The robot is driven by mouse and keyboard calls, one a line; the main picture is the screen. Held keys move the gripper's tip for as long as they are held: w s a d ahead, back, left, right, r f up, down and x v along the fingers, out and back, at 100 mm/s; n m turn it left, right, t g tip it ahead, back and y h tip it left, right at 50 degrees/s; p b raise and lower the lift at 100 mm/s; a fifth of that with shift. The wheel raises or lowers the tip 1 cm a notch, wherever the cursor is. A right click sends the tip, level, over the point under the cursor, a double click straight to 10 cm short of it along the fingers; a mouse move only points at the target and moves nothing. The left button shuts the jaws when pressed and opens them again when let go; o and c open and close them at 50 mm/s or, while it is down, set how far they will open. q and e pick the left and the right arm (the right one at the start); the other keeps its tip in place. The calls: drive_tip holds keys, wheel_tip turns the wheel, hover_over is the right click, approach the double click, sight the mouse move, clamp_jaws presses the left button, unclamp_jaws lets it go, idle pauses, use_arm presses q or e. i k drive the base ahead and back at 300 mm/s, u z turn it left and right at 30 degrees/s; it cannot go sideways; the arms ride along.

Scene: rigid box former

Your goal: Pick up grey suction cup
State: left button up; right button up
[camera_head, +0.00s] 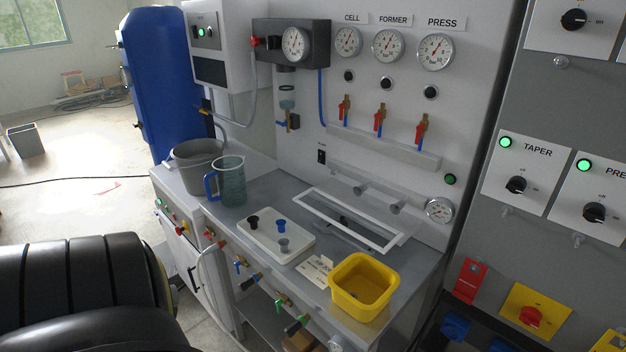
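The grey suction cup (284,245) stands on a white tray (258,239) on the grey bench, at the tray's front right. A blue suction cup (279,227) stands behind it and a black suction cup (253,222) stands to its left, both on the same tray. The cups are apart from each other. Neither of my grippers shows in the head view.
A yellow bin (362,287) and a small card (315,270) lie right of the tray. A clear jug (230,181) with a blue handle and a grey bucket (195,163) stand behind left. A white frame (337,220) lies behind. Coloured valves (240,264) line the front edge.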

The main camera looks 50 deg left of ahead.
sight(283, 243)
drive_tip(key=u, duration=0.7)
drive_tip(key=i, duration=0.9)
drive_tip(key=u, duration=0.95)
